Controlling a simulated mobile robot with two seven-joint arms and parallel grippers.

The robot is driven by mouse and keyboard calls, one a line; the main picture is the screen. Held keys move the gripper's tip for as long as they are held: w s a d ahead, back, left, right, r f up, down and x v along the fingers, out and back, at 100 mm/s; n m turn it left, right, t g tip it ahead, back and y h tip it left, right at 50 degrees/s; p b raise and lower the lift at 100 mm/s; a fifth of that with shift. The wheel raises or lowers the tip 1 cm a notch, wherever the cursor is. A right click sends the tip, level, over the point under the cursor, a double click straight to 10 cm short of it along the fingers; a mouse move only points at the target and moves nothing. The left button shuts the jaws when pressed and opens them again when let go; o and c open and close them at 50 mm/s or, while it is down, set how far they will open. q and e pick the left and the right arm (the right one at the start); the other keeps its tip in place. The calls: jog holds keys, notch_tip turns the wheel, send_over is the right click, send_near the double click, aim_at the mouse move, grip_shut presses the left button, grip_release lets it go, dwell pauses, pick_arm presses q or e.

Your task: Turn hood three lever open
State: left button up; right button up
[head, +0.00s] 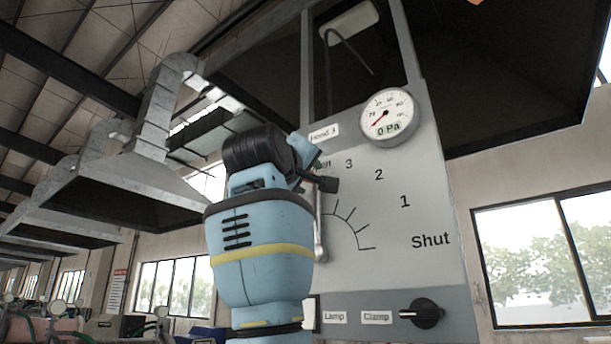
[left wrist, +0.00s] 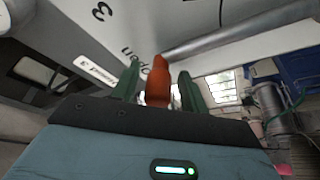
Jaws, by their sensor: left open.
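The hood three panel (head: 430,190) carries a "Hood 3" label and a scale running from Shut through 1, 2 and 3 to a partly hidden Open. The metal lever (head: 319,235) stands about upright, pointing toward the Open end; its upper part is hidden by my left arm. In the left wrist view the lever's rod (left wrist: 235,32) leads to an orange-red grip (left wrist: 157,82) beside the word Open. My left gripper (left wrist: 157,88) is open, its green fingers on either side of the grip. I cannot tell whether they touch it. My right gripper is not in view.
A round gauge (head: 388,115) above the scale reads 0 Pa. A black clamp knob (head: 422,313) sits low on the panel, near a "Lamp" label (head: 334,316). Other grey hoods (head: 130,190) line the hall at left. A window (head: 545,258) is at right.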

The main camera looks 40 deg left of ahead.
pick_arm(q)
jog(key=shift+s+d, duration=0.1)
jog(key=shift+s, duration=0.05)
jog(key=v, duration=0.7)
jog(key=shift+s, duration=0.25)
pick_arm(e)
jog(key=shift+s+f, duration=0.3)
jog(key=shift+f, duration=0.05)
pick_arm(q)
jog(key=shift+f, duration=0.1)
